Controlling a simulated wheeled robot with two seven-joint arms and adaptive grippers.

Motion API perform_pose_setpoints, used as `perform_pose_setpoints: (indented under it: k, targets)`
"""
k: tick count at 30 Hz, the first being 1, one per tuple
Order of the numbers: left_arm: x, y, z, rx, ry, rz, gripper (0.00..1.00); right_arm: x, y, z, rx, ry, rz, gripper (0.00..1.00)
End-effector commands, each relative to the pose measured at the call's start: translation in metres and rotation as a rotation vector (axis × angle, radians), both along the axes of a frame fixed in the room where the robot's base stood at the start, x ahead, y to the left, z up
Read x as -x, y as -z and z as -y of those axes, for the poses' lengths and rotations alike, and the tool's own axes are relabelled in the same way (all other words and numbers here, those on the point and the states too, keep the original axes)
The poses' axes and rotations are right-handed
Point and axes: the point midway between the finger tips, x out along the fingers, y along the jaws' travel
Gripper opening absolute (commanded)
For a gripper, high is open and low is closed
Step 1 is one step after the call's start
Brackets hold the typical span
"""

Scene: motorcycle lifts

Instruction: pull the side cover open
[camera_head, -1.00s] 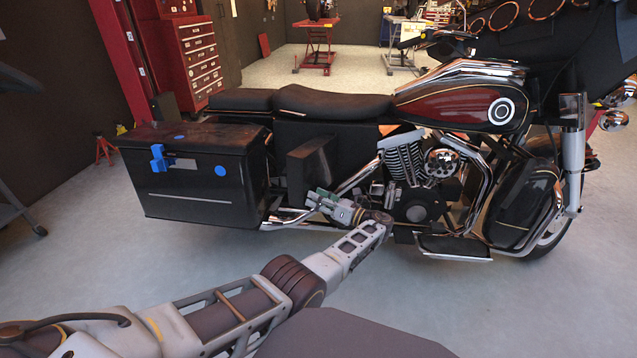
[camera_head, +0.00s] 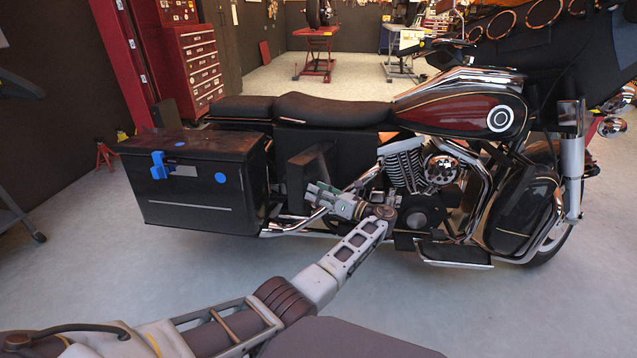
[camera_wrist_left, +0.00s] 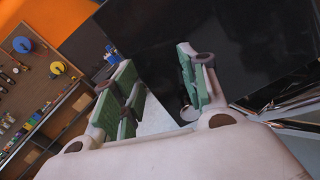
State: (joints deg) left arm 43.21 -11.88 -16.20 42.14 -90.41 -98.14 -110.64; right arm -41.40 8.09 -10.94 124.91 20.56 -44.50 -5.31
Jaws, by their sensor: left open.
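The motorcycle's black side cover (camera_head: 303,172) is a flat panel between the saddlebag and the engine. It stands out at an angle from the dark side of the bike below the seat. My left gripper (camera_head: 316,192) is at the cover's lower front part, its fingers pointing left. Whether it touches the cover cannot be told. In the left wrist view the green-padded fingers of my left gripper (camera_wrist_left: 157,65) are spread apart with nothing visibly held between them. A large glossy black surface fills that view's top right; which panel it is cannot be told. My right gripper is not in view.
The black saddlebag (camera_head: 200,190) with a blue latch is left of the cover. Chrome exhaust pipes (camera_head: 300,222) and the engine (camera_head: 405,165) lie close to the gripper. A red tool cabinet (camera_head: 195,65) stands behind. The floor in front is clear.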

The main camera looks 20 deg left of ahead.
Motion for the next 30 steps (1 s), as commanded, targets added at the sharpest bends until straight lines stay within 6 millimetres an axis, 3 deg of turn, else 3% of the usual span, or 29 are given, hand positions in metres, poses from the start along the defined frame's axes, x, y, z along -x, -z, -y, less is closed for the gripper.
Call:
perform_pose_setpoints:
  k: [12,25,30]
  targets:
    - [0.0,-0.036,0.0,0.0,0.001,0.002,0.43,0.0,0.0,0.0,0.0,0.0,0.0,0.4]
    - [0.0,-0.041,0.0,0.0,0.001,0.0,0.43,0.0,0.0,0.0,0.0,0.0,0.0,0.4]
    - [-0.001,-0.041,0.0,0.004,0.004,0.008,0.23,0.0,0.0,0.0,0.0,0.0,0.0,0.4]
